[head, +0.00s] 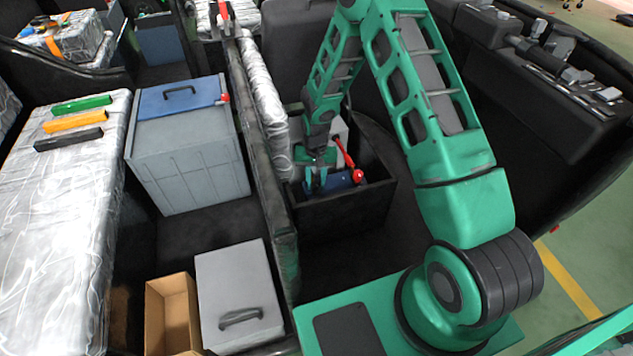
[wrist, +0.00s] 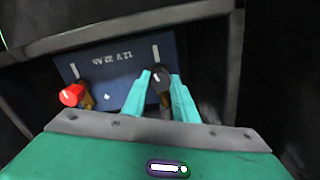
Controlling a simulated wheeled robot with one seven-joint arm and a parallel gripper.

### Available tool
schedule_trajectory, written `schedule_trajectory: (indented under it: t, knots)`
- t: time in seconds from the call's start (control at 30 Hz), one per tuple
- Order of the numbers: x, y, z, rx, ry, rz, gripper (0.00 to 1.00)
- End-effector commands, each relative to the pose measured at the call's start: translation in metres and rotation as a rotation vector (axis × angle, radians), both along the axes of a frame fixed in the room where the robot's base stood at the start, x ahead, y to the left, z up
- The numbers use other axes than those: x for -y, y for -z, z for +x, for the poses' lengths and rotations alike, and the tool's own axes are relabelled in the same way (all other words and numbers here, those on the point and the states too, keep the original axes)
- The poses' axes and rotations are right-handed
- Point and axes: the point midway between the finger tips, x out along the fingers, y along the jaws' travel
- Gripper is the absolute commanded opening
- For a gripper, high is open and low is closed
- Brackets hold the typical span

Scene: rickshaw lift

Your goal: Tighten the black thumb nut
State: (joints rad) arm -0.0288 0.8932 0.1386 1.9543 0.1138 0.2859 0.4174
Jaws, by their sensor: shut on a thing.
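A blue battery (wrist: 115,65) with upside-down lettering sits in a dark compartment in the wrist view. My gripper (wrist: 160,80) has its two green fingers shut on the dark thumb nut (wrist: 161,78) at the battery's right terminal in that view. The fingers hide the sides of the nut. A red knob (wrist: 71,95) is at the other terminal, to the left. In the head view my gripper (head: 316,180) reaches down into the black box, beside the blue battery (head: 342,181). The red knob (head: 358,176) shows there to its right. The thumb nut is too small to make out there.
A black wall (head: 262,170) runs along the left of the battery box (head: 345,217). Beyond it stand a grey bin with a blue lid (head: 182,98), a grey case (head: 238,290) and an open cardboard box (head: 170,310). Coloured bars (head: 76,122) lie on the silvery seat.

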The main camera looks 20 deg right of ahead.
Motion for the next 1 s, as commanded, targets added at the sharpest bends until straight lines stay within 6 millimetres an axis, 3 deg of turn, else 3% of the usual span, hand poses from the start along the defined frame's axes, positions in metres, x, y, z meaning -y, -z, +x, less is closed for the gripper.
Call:
schedule_trajectory:
  t: [0.5,1.0]
  knots:
    - [0.0012,-0.0020,0.0056,0.013,0.311,-0.001,0.04]
    - [0.0007,-0.0021,0.0060,0.013,0.358,0.000,0.04]
